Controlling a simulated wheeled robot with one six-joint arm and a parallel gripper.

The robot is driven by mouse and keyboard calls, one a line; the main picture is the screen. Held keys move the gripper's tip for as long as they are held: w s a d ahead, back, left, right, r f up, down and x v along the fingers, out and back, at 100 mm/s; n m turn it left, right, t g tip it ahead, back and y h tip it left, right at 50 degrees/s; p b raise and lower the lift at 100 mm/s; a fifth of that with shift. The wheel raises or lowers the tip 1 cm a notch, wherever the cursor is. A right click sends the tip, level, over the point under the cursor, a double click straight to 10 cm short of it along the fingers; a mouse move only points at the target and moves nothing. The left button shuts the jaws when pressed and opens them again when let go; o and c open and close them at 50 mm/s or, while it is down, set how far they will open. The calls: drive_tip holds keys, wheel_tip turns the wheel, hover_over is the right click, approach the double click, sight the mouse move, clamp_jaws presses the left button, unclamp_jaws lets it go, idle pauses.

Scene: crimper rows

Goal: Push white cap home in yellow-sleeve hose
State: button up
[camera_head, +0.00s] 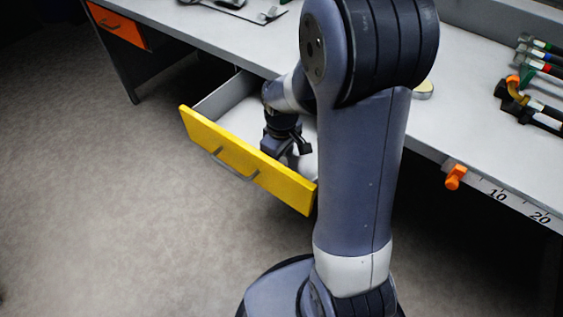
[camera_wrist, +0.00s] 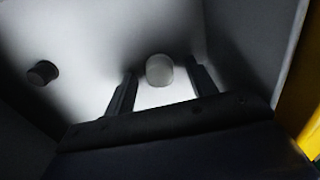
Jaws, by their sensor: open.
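The white cap (camera_wrist: 159,70), a pale round piece, is on the floor of the open drawer in the wrist view. My gripper (camera_wrist: 163,76) is open, with one finger on each side of the cap; I cannot tell whether either finger touches it. In the head view my gripper (camera_head: 288,150) points down inside the drawer. Several dark hoses with coloured ends lie at the bench's right edge. A yellow-orange part (camera_head: 514,86) shows among them, but I cannot tell for sure whether it is the yellow sleeve.
A dark cap (camera_wrist: 42,73) lies left of the white one in the drawer. The yellow drawer front (camera_head: 245,163) and grey side walls surround my gripper. The bench (camera_head: 453,97) carries an orange slider (camera_head: 455,177) on a numbered scale along its front edge.

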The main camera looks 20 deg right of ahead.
drive_tip(key=c, duration=1)
drive_tip(key=shift+r, duration=0.1)
drive_tip(key=shift+c, duration=0.2)
